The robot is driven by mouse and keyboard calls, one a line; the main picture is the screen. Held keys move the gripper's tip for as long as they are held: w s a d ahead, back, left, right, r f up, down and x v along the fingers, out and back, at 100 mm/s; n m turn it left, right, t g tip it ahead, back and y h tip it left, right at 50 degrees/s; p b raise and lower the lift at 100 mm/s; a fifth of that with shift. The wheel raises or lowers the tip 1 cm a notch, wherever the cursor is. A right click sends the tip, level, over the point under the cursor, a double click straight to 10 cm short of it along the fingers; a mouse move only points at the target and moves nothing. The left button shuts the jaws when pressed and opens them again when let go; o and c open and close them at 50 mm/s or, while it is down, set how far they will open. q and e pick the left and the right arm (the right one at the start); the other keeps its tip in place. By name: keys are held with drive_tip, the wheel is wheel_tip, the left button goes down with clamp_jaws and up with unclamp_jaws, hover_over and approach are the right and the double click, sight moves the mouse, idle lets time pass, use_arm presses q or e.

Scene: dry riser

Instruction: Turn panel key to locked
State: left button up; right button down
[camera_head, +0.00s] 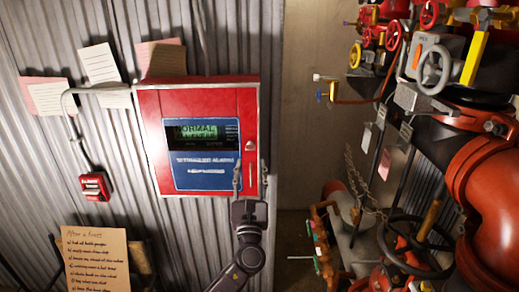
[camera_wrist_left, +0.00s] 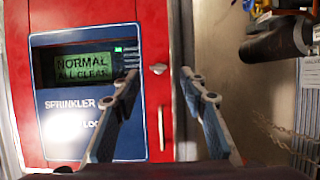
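The red alarm panel (camera_head: 200,97) is fixed to the corrugated wall, with a blue face and a green display that reads "NORMAL ALL CLEAR" in the left wrist view. A small silver key (camera_head: 251,145) sits on the panel's right-hand red strip, and it also shows in the left wrist view (camera_wrist_left: 158,69). My left gripper (camera_head: 250,178) is in front of the panel's lower right corner. Its two fingers are spread in the left wrist view (camera_wrist_left: 158,80), one on each side of the key in the picture, with nothing between them. I cannot tell the remaining depth to the panel. My right gripper is out of view.
A small red call box (camera_head: 95,187) hangs left of the panel, joined by a grey conduit. Paper notes and a handwritten sign (camera_head: 98,258) are around it. Red pipes (camera_head: 490,205), valves and handwheels crowd the right side. Plain wall lies between.

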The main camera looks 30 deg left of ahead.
sight(251, 145)
use_arm(q)
drive_tip(key=p+x, duration=0.2)
drive_tip(key=x, duration=0.5)
drive_tip(key=shift+s+a+f, duration=0.1)
drive_tip(key=shift+f, duration=0.05)
drive_tip(key=shift+c, duration=0.6)
clamp_jaws()
